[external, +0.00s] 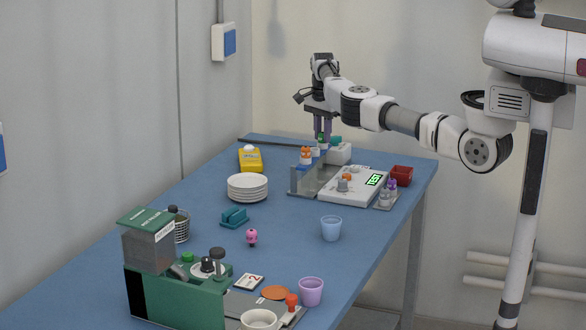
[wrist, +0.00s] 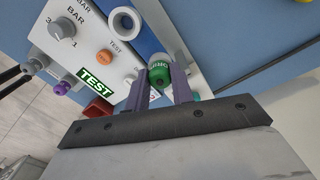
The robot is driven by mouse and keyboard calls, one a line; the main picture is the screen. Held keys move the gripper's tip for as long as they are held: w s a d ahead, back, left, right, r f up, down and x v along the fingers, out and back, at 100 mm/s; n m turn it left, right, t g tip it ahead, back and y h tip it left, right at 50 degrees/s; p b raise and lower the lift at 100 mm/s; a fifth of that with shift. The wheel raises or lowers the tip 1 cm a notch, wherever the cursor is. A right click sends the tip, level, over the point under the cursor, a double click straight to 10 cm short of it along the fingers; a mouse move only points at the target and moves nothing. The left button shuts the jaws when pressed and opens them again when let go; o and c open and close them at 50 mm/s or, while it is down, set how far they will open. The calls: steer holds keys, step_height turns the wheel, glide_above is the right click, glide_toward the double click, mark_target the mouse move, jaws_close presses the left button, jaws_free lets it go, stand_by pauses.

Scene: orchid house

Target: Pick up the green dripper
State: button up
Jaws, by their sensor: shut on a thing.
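The green dripper (wrist: 160,78) sits between my two purple fingers in the wrist view, with its printed green body and pale upper end showing. My gripper (wrist: 160,70) is shut on it. In the external view my gripper (external: 322,138) points down at the far end of the blue table, above the grey-and-blue rack (external: 298,182). Only a small bit of green shows between the fingers there. I cannot tell whether the dripper still touches the rack.
A red box (external: 401,175), a yellow device (external: 250,160) and stacked white plates (external: 248,187) are nearby.

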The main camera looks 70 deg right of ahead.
steer(key=shift+c, duration=0.7)
